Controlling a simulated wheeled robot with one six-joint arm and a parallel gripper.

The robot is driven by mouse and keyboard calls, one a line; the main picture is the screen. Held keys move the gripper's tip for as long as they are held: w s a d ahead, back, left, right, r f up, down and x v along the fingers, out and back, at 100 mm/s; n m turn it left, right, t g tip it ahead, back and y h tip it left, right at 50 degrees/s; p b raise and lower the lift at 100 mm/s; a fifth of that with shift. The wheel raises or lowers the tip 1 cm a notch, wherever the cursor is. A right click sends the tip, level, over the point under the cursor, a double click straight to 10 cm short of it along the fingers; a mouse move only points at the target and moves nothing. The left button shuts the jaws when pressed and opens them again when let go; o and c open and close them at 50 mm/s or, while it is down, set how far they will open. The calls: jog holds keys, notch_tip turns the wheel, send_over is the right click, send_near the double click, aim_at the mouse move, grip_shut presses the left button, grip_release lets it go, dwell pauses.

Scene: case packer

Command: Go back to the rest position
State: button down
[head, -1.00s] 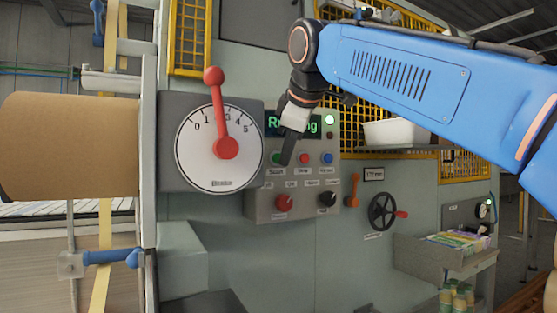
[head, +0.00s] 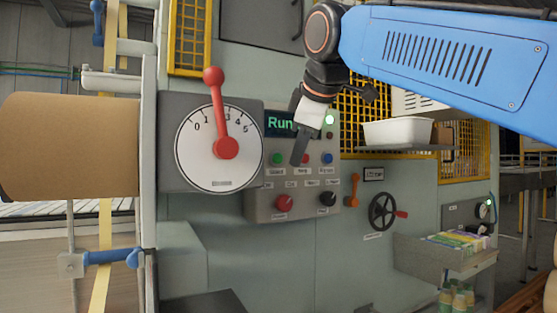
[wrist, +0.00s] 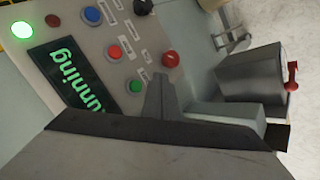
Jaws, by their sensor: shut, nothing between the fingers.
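My gripper (head: 298,160) is shut and empty. In the head view it hangs in front of the control panel (head: 262,205), its fingertips close to the row of buttons. I cannot tell the exact gap to the panel. The fingers also show in the wrist view (wrist: 158,88), pointing toward the panel beside the green button (wrist: 134,86). The display (wrist: 72,78) reads "Running" in green, and the lamp (wrist: 22,30) beside it glows green. In the head view my gripper hides part of the display.
A dial with a red lever (head: 220,147) stands left of the panel. A blue lever (head: 353,190) is absent; an orange lever and a black handwheel (head: 383,211) sit right of it. A white bin (head: 397,132) and a tray of cartons (head: 445,250) stick out at the right.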

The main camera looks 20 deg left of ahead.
dwell(0.4)
jog(key=d+f+m+h, duration=0.1)
jog(key=d+f+m, duration=0.2)
jog(key=d+f, duration=0.55)
jog(key=d+f+m+h, duration=0.1)
jog(key=d+f+m, duration=0.3)
jog(key=d, duration=0.7)
jog(key=d+f+m+h, duration=0.1)
jog(key=d+f+m, duration=0.1)
jog(key=d+f, duration=0.65)
jog(key=s+d+f+m+h, duration=0.1)
jog(key=s+d+f+m, duration=0.2)
jog(key=s+d+f, duration=0.3)
jog(key=s+d+f+m+g, duration=0.1)
jog(key=s+d+f+m, duration=0.3)
jog(key=f, duration=0.9)
jog(key=s+d+f+m+g+h, duration=0.1)
jog(key=s+d+f+m, duration=0.2)
jog(key=s+d+f, duration=0.6)
jog(key=shift+s+d+f+m+h, duration=0.3)
jog(key=shift+s+d+f+m, duration=0.1)
jog(key=shift+d+f, duration=0.45)
